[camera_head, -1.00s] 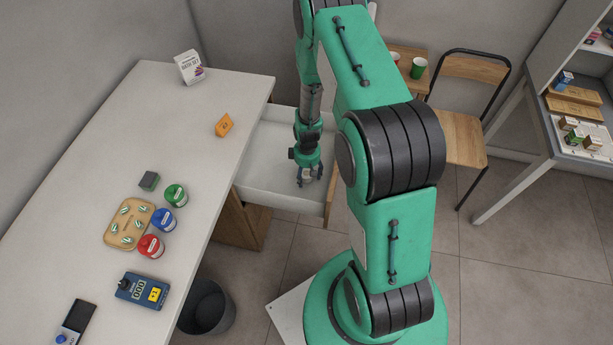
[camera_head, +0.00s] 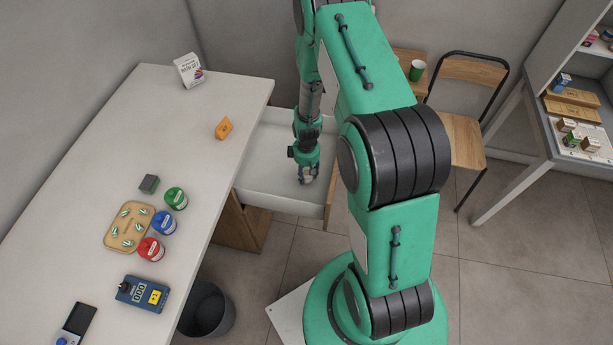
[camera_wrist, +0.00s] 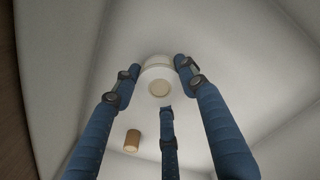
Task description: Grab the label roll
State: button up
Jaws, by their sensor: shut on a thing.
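The label roll (camera_wrist: 159,88), a short white cylinder with a tan round centre, shows between the blue fingers in the wrist view. My gripper (camera_wrist: 158,76) is shut on it, with fingers at its left and right sides and another finger below it in the picture. In the head view my gripper (camera_head: 308,178) points down inside the open white drawer (camera_head: 275,200). There the roll is mostly hidden by the fingers. I cannot tell whether it still touches the drawer floor.
A small brown cylinder (camera_wrist: 132,141) lies in the drawer near the fingers. The drawer walls rise close around my gripper. The counter (camera_head: 110,150) at left holds an orange item (camera_head: 223,128), several jars and a tray. A chair (camera_head: 462,140) stands to the right.

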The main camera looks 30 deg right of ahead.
aim_at(306, 173)
notch_tip(306, 173, up, 7)
jog(key=shift+r+p, duration=0.2)
jog(key=shift+p, duration=0.35)
